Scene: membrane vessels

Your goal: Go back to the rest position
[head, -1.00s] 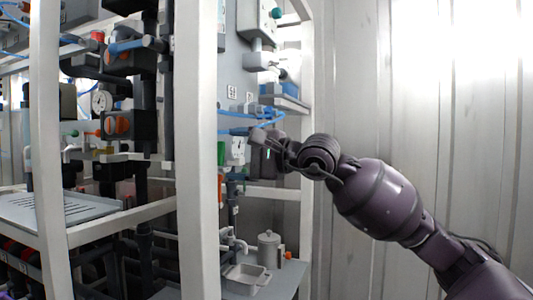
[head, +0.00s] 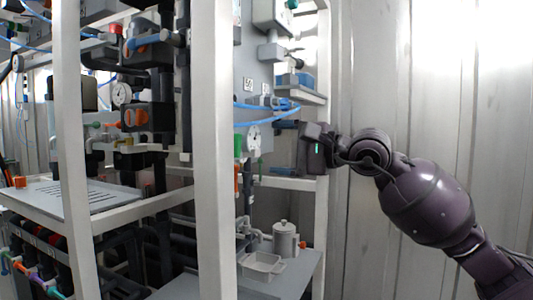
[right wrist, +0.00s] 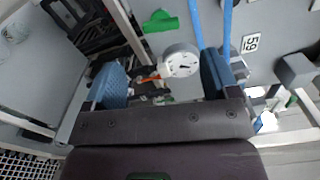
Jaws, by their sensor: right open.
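My right gripper (head: 284,148) is at the right side of the rack, pointing left into it from the end of my purple arm. In the right wrist view its two blue-padded fingers (right wrist: 163,78) are spread apart with nothing held between them. A round white gauge (right wrist: 180,60) shows beyond the fingers, and the head view shows a gauge (head: 254,139) left of the gripper. My left gripper is not in view.
The white rack post (head: 213,150) and right upright (head: 322,220) frame the equipment. Blue hoses (head: 268,118) run just above the gripper. A lidded metal pot (head: 285,240) and a tray (head: 262,266) stand on the lower shelf. A corrugated wall (head: 420,100) stands behind my arm.

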